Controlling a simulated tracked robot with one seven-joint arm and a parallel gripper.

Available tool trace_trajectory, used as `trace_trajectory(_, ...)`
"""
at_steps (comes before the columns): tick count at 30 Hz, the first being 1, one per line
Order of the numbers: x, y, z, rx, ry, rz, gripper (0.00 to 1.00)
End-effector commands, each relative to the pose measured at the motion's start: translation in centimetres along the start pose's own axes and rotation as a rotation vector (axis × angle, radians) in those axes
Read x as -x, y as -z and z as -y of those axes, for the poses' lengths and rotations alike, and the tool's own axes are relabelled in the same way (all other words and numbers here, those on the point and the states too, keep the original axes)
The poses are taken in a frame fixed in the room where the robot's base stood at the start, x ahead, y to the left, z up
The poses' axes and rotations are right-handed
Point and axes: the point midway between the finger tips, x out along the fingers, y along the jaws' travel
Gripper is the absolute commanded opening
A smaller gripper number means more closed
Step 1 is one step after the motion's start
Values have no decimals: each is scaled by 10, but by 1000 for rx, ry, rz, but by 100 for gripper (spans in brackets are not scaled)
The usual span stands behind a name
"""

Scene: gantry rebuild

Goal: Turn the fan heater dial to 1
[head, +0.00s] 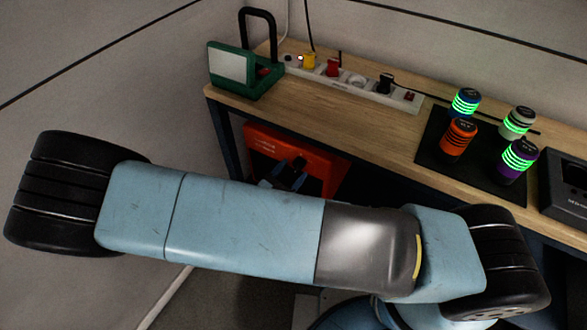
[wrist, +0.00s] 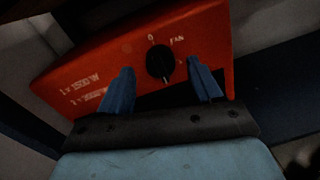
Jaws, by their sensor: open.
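The red fan heater (head: 268,143) stands under the workbench in the head view, partly hidden behind my arm and gripper. In the wrist view its red front panel (wrist: 95,58) fills the upper middle. The black round dial (wrist: 159,62) sits on that panel, with "0" above it and "FAN" to its upper right. A small pale mark shows near the dial's lower edge; I cannot tell its exact setting. My gripper (wrist: 161,66) is open, one blue finger on each side of the dial with visible gaps. In the head view my gripper (head: 291,172) is in front of the heater; the dial is hidden there.
The wooden workbench (head: 330,112) has a dark front edge and legs above and beside the heater. On it stand a green-framed lamp (head: 240,70), a power strip (head: 345,85) with plugs, and several glowing canisters on a black mat (head: 434,137). A dark device (head: 565,190) sits at far right.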

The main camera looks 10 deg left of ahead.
Motion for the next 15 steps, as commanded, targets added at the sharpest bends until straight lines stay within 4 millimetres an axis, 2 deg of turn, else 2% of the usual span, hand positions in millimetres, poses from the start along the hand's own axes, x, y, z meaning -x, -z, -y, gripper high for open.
trace_trajectory(6, -17, 0, 1, 2, 1, 1, 64)
trace_trajectory(15, -19, 0, 0, 1, 1, 0, 64)
